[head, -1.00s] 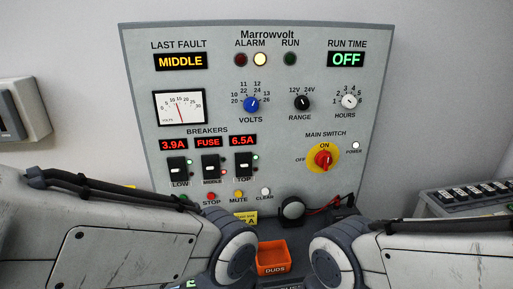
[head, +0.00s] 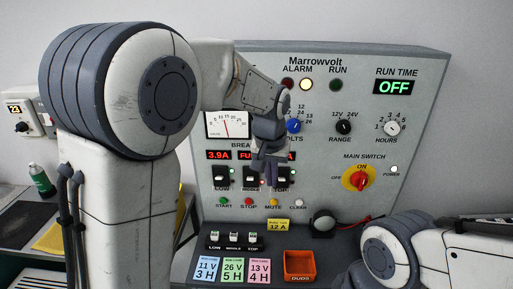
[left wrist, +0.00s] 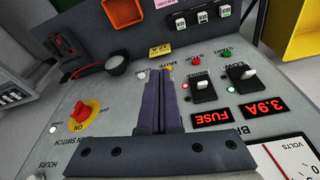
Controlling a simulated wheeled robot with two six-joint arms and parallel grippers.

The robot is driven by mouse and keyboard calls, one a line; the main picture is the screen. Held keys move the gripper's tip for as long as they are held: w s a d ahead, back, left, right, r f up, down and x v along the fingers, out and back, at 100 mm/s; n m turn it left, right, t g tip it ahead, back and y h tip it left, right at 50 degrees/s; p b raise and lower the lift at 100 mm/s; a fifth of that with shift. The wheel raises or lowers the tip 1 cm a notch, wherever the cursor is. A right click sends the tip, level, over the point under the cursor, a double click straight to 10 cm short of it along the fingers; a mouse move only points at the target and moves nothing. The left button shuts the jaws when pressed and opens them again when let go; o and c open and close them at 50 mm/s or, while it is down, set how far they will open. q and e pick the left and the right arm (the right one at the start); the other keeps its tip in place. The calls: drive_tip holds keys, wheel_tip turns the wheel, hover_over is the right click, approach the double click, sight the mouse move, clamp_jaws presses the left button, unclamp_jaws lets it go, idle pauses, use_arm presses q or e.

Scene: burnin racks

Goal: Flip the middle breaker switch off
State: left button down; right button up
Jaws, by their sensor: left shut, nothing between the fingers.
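The middle breaker switch (head: 249,178) is a black rocker with a white lever on the grey panel, and the gripper partly covers the FUSE readout above it. It shows clearly in the left wrist view (left wrist: 203,89), upside down, beside the FUSE readout (left wrist: 213,117). My left gripper (head: 270,180) is shut and empty in front of the panel, between the middle breaker and the top breaker (head: 283,177). In the left wrist view its dark fingers (left wrist: 166,78) lie left of the middle breaker and hide the top one. Contact cannot be told. My right gripper is out of view.
The low breaker (head: 221,178) sits left of the middle one, with a 3.9A readout. Coloured buttons run below, including the red stop button (head: 248,203). The main switch (head: 359,178) is at right. An orange duds bin (head: 300,279) and coloured cards (head: 233,269) lie on the shelf below.

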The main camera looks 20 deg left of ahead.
sight(251, 177)
use_arm(q)
drive_tip(key=w+a+r+n, duration=0.1)
drive_tip(key=w+a, duration=0.2)
drive_tip(key=a, duration=0.1)
drive_tip(key=w+a+r+n+y+p, duration=0.1)
drive_tip(key=w+a+r, duration=0.1)
drive_tip(key=w+a, duration=0.1)
drive_tip(key=shift+w+a+r+t+p, duration=0.3)
drive_tip(key=shift+w+a, duration=0.05)
drive_tip(key=shift+a, duration=0.35)
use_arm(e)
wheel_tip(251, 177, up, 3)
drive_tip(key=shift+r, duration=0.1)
use_arm(q)
drive_tip(key=p+x, duration=0.3)
drive_tip(key=x, duration=0.7)
drive_tip(key=shift+d, duration=0.1)
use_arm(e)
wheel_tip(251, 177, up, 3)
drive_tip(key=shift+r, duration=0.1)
